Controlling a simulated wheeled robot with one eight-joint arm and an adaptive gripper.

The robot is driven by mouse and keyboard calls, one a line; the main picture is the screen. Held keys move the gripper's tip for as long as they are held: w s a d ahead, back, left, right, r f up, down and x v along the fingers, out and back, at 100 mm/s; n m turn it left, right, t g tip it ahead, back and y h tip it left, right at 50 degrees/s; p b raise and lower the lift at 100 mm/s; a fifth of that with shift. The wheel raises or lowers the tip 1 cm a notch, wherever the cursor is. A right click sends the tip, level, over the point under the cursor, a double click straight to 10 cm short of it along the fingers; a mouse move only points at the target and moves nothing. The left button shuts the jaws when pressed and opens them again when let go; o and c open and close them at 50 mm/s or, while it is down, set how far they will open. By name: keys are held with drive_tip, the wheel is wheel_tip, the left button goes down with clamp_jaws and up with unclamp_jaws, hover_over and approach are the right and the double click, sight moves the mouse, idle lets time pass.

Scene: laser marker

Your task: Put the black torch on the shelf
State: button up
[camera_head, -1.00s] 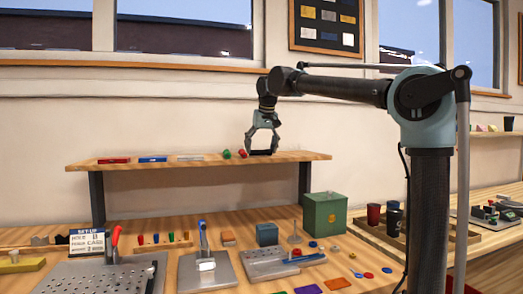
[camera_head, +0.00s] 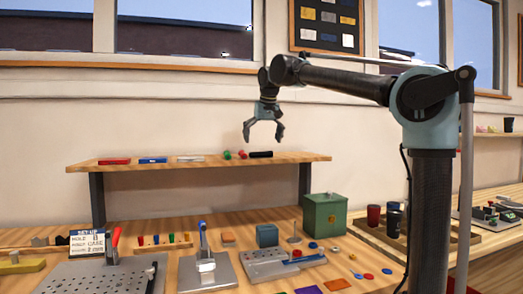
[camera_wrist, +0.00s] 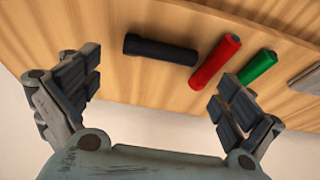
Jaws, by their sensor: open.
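The black torch (camera_head: 261,154) lies on its side on the wooden shelf (camera_head: 140,168), near the shelf's right end. In the wrist view the black torch (camera_wrist: 160,49) lies flat on the wood, clear of my fingers. My gripper (camera_head: 263,137) is open and empty above the shelf, a little above the torch. In the wrist view its two spread fingers (camera_wrist: 158,92) show with nothing between them.
A red cylinder (camera_wrist: 215,61) and a green cylinder (camera_wrist: 257,68) lie beside the torch. Red (camera_head: 115,161), blue and pale flat pieces lie further left on the shelf. A green box (camera_head: 325,214) and fixtures crowd the bench below.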

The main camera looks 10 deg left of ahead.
drive_tip(key=v, duration=0.8)
